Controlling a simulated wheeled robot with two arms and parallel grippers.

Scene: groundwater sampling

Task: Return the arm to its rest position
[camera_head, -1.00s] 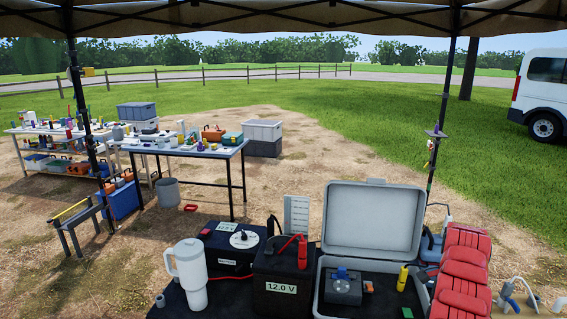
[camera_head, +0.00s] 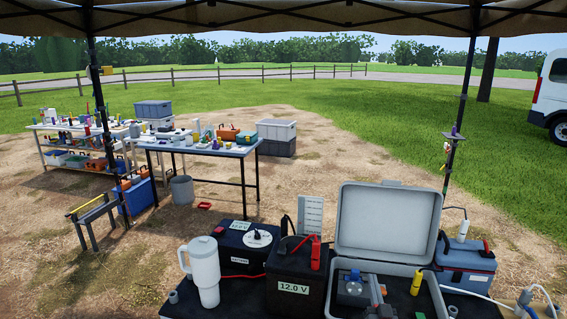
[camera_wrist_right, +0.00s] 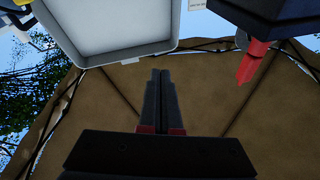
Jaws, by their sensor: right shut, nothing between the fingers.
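My right gripper (camera_head: 374,284) shows low in the head view, in front of the open grey case (camera_head: 428,295) and just right of the small device with a blue knob (camera_head: 353,284). In the right wrist view its dark fingers (camera_wrist_right: 160,78) lie together with nothing between them and point up towards the canopy. The case lid (camera_wrist_right: 110,25) shows at the upper left there, and a red clamp (camera_wrist_right: 252,62) at the upper right, apart from the fingers. Most of my right arm is hidden below the head view. My left gripper is not in view.
A blue cooler (camera_head: 466,264) is at the right. A canopy pole (camera_head: 458,110) rises behind it.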

